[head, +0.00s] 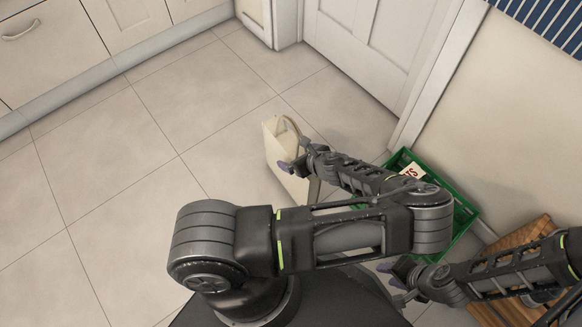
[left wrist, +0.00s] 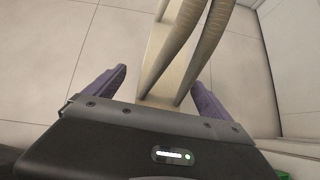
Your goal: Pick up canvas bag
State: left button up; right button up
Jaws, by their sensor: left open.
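The canvas bag (head: 282,160) is cream-coloured and stands upright on the tiled floor in the middle of the head view. My left gripper (head: 291,163) is at the bag's near right side, partly covering it. In the left wrist view, the bag (left wrist: 155,92) and its looped handles (left wrist: 190,40) lie between the two spread purple fingers of my left gripper (left wrist: 160,88). The fingers stand apart from the bag on both sides. My right gripper (head: 395,282) is at the lower right of the head view, far from the bag; its jaw opening is too small to judge.
A green crate (head: 466,212) with a lettered card stands right of the bag, partly behind my arm. A door (head: 370,40) and cabinets (head: 60,45) line the back. The floor on the left is clear.

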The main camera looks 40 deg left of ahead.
pick_arm(q)
grip_shut()
dwell(1.0)
